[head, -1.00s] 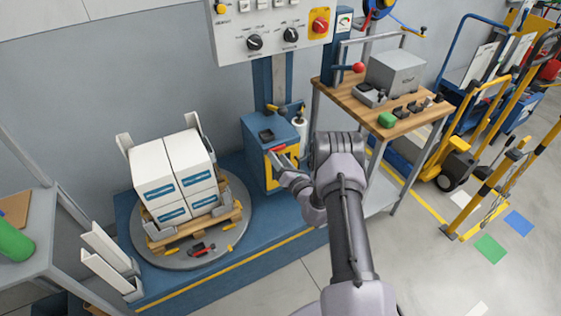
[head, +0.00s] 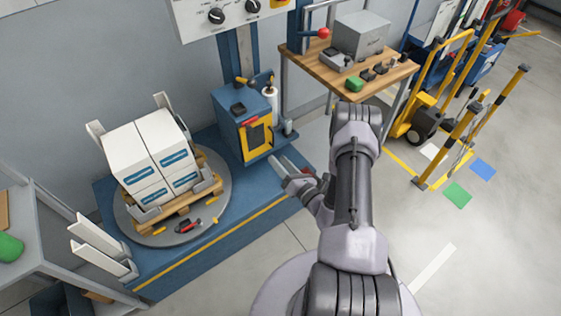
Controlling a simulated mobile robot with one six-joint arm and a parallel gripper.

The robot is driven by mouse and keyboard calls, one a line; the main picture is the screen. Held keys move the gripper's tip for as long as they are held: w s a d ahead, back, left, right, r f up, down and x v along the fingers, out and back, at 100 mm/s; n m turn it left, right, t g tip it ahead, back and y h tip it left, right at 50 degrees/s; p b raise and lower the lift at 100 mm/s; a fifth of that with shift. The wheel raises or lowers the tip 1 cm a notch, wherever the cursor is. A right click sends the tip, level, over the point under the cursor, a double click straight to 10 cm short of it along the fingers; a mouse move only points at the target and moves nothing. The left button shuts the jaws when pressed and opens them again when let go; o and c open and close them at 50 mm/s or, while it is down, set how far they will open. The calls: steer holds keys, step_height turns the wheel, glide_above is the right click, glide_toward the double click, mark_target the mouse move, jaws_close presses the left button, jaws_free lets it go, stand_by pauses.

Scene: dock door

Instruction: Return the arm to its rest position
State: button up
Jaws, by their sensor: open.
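My arm (head: 352,190) reaches forward from the bottom of the head view, bent at an elbow. My gripper (head: 280,166) points left from the wrist, with its two fingers apart and nothing between them. It is right of and below the blue cabinet (head: 229,125) with the yellow-framed window, and appears clear of it.
White boxes (head: 152,150) stand on a wooden pallet on a grey turntable (head: 146,236) at the left. A wooden-topped workbench (head: 310,62) stands behind my arm, and yellow barriers (head: 455,135) stand at the right.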

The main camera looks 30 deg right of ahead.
steer(key=w+a+r+n+y, duration=0.4)
steer(key=a+r+n+y, duration=0.15)
steer(key=r, duration=0.35)
steer(key=s+a+r+n+g+y, duration=0.4)
steer(key=a+r+n+g, duration=0.2)
steer(key=a+r+n, duration=0.3)
steer(key=s+a+r+n+g+y, duration=0.3)
steer(key=a+r+n+g+y, duration=0.35)
steer(key=a, duration=0.45)
steer(key=s+a+r+n+g+h, duration=0.2)
steer(key=s+r+n+h, duration=0.1)
steer(key=s+n, duration=0.25)
steer(key=s+a+r+n+g+h, duration=0.2)
steer(key=s+a+n+g+h, duration=0.15)
steer(key=s, duration=0.25)
steer(key=s+d+r+n+t+h, duration=0.5)
steer(key=s+d+n+h, duration=0.2)
steer(key=d+n+h, duration=0.1)
steer(key=shift+s+n+t, duration=0.3)
steer(key=shift+t, duration=0.1)
